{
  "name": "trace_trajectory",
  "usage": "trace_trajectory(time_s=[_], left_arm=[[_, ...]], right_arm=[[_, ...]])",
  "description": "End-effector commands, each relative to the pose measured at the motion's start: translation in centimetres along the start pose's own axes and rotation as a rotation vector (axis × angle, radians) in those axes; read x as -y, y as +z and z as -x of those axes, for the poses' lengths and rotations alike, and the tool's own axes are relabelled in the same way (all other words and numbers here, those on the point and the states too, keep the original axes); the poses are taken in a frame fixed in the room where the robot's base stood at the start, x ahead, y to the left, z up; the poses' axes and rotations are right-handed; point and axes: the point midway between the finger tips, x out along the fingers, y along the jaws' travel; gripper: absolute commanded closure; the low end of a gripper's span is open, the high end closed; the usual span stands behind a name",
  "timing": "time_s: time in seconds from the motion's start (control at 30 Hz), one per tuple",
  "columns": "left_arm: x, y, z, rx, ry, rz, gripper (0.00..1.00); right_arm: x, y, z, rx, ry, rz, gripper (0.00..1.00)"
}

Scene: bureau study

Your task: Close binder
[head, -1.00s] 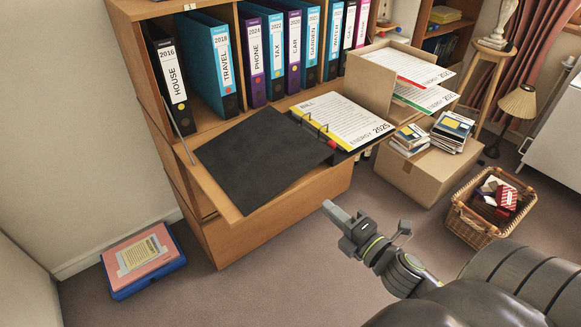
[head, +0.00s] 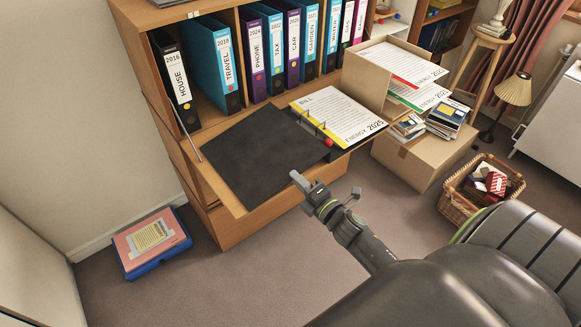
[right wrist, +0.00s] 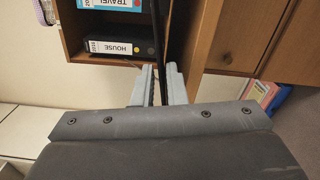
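The binder lies open on the fold-down desk flap (head: 236,203). Its black cover (head: 262,150) is flat on the left, and its printed pages (head: 340,115) lie on the rings at the right. My right gripper (head: 297,178) is at the front edge of the black cover in the head view. In the right wrist view, its two pale fingers (right wrist: 158,85) stand slightly apart, with a dark thin strip, seemingly the cover edge, between them. I cannot tell whether they touch it. My left gripper is not in view.
Upright binders (head: 213,60) fill the shelf behind the flap. A cardboard box (head: 368,82) with papers stands right of the pages. Another box (head: 408,160) carries small cases. A wicker basket (head: 458,205) and a blue tray (head: 160,258) stand on the floor.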

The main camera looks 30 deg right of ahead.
Motion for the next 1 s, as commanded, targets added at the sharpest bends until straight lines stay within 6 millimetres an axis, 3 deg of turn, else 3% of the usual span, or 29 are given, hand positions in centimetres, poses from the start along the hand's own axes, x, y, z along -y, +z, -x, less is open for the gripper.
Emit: trace_trajectory(time_s=[0.1, 0.3, 0.63, 0.73, 1.0], left_arm=[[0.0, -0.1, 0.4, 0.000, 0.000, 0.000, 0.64], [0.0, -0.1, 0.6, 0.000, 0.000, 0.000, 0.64], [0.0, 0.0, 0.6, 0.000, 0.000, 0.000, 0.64], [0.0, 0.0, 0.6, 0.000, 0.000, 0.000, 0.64], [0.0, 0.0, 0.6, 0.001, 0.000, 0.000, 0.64]], right_arm=[[-0.1, 0.0, -1.9, 0.000, 0.002, -0.001, 0.88], [0.0, 0.0, -3.4, 0.000, 0.000, -0.001, 0.88], [0.0, 0.0, -3.7, 0.000, 0.000, 0.000, 0.88], [0.0, 0.0, -3.7, 0.000, 0.000, 0.000, 1.00], [0.0, 0.0, -3.6, 0.000, -0.001, 0.000, 1.00]])
